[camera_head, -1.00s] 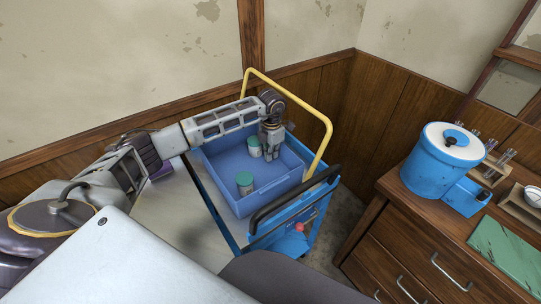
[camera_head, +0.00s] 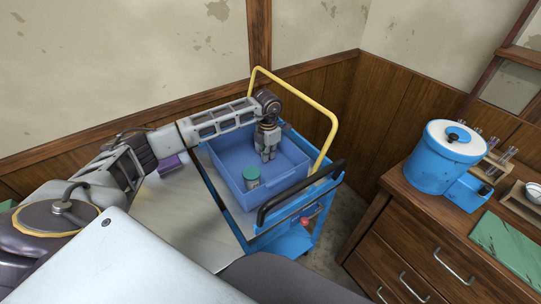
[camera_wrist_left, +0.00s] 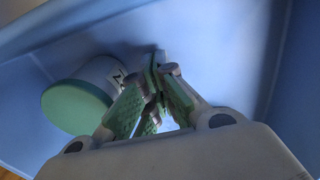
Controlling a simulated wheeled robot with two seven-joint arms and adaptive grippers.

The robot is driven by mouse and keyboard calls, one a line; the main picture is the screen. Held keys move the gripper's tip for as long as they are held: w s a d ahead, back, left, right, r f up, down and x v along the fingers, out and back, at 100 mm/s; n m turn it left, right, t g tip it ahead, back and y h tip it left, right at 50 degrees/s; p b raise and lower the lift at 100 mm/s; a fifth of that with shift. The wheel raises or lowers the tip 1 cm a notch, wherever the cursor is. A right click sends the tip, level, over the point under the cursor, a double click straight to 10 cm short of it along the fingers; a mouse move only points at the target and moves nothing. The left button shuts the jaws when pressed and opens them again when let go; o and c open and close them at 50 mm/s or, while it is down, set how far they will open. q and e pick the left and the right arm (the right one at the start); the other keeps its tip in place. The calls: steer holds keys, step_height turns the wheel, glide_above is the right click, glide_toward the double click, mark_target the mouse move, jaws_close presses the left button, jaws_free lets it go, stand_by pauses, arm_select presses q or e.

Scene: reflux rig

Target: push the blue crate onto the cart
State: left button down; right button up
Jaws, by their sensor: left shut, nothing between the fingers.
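The blue crate (camera_head: 285,187) rests on the blue cart (camera_head: 224,207) with the yellow rail. My left gripper (camera_head: 268,156) points down inside the crate, shut and empty, behind and right of that jar. In the left wrist view the shut fingertips (camera_wrist_left: 155,80) are close to the crate's blue wall (camera_wrist_left: 225,50), but I cannot tell whether they touch it. A green-lidded jar (camera_wrist_left: 75,108) lies just left of the fingers there. My right gripper is not in view.
The yellow rail (camera_head: 300,96) stands at the cart's far side and a black handle (camera_head: 300,190) at its near right. A grey table (camera_head: 180,220) adjoins the cart's left. A wooden cabinet (camera_head: 420,235) with a blue pot (camera_head: 440,165) is at right.

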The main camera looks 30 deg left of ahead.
arm_select(q)
steer(key=shift+r, duration=0.95)
step_height(320, 180, up, 8)
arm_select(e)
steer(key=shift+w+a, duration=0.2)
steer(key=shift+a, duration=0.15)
arm_select(q)
steer(key=shift+r, duration=0.1)
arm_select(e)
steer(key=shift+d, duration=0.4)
arm_select(q)
steer(key=shift+s, duration=0.1)
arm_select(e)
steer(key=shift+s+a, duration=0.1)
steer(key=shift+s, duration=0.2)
